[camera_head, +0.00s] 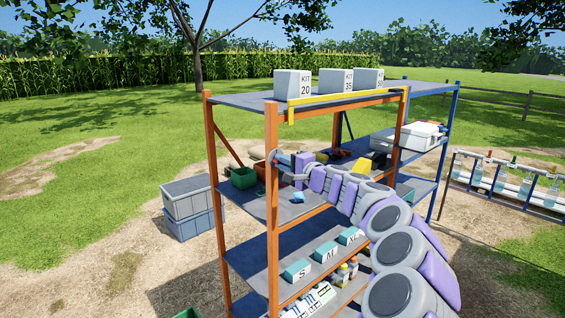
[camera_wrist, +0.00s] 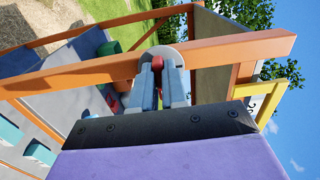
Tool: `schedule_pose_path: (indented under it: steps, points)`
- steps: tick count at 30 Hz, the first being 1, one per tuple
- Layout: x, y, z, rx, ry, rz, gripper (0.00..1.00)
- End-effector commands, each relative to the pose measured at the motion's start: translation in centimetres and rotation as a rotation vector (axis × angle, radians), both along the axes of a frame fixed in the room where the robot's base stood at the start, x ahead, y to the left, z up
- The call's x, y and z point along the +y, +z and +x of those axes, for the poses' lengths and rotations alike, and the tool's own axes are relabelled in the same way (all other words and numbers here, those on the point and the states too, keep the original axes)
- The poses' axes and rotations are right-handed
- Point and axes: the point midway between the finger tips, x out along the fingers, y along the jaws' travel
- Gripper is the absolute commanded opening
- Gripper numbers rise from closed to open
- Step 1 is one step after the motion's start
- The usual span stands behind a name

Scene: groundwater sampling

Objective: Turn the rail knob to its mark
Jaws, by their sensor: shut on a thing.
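The rail knob (camera_wrist: 157,63) shows in the wrist view as a small red part in front of a grey round plate on an orange shelf post. My gripper (camera_wrist: 159,72) has its two grey fingers closed around the knob, and they hide much of it. In the head view my gripper (camera_head: 279,162) is at the front orange post, just below the top shelf. The knob is too small and covered to make out there. I cannot make out the mark or the knob's angle against it in either view.
The orange shelf rack (camera_head: 271,215) stands close around my arm. Its top shelf bears grey kit boxes (camera_head: 293,84) and a yellow bar (camera_head: 345,97). A green bin (camera_head: 243,177) and labelled teal boxes (camera_head: 298,270) are on lower shelves. Grey-blue crates (camera_head: 192,208) stand at left.

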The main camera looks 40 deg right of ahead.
Motion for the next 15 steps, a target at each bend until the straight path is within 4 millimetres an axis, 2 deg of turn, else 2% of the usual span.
schedule_pose_path:
  steps: [15]
  points:
    - [-0.78,-0.27,-0.15,-0.004,-0.011,-0.023,0.0]
